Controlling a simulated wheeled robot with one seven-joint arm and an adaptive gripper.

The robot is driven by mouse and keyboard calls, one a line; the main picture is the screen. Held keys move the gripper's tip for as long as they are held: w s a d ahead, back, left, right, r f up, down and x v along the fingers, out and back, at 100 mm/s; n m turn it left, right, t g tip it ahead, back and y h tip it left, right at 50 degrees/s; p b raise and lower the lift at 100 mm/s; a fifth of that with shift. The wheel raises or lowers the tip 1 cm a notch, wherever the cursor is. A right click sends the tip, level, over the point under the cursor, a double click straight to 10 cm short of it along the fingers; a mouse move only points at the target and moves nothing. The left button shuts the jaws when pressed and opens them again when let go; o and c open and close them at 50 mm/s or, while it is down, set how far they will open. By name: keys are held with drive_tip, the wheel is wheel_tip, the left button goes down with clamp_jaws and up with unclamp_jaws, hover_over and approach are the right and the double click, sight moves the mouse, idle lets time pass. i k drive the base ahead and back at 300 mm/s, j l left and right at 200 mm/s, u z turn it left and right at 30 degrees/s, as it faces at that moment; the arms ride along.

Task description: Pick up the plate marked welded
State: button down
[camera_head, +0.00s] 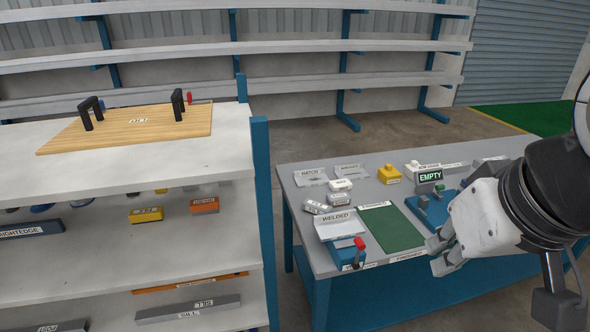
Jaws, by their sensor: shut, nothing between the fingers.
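The plate marked WELDED (340,226) is a light grey sheet with a raised, tilted labelled edge. It is on the left part of the grey worktable (296,181), behind a blue block with a red-knobbed lever (345,254). My gripper (438,256) is at the right, over the table's front edge, shut and empty. It is apart from the plate, with the green mat (391,227) between them.
Similar labelled plates (311,177) stand at the table's back left. A tall shelf (180,165) fills the left.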

sight(331, 226)
drive_tip(key=i+l, duration=0.3)
drive_tip(key=i, duration=0.2)
drive_tip(key=i+l+z, duration=0.15)
drive_tip(key=i, duration=0.4)
drive_tip(key=l, duration=0.1)
